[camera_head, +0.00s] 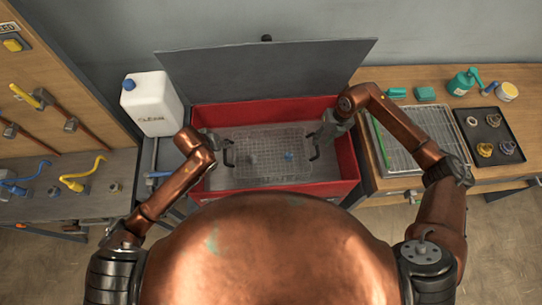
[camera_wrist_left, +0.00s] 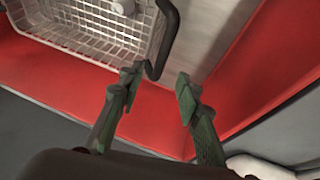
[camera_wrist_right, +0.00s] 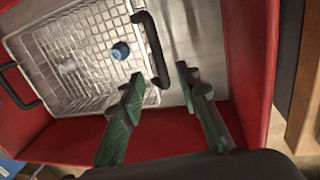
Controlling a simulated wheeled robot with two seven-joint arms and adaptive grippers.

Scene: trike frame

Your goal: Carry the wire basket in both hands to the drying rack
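The wire basket (camera_head: 272,155) sits inside the red washer tub (camera_head: 348,157), with a black handle at each end and a small blue part in it. My left gripper (camera_wrist_left: 158,88) is open and empty at the basket's left side, its fingertips near the black handle (camera_wrist_left: 165,45). My right gripper (camera_wrist_right: 158,80) is open and empty at the right side, with the right handle (camera_wrist_right: 152,48) close beyond its fingertips. No finger clearly closes on either handle. The drying rack (camera_head: 405,145), a wire grid on a tray, lies on the bench to the right, partly behind my right arm.
The tub's grey lid (camera_head: 265,70) stands open behind it. A white jug (camera_head: 150,103) stands to the left. A dark tray with rings (camera_head: 490,137), a green spray bottle (camera_head: 463,82) and a tub (camera_head: 506,92) are at the right. A green stick (camera_head: 381,142) lies on the rack's left edge.

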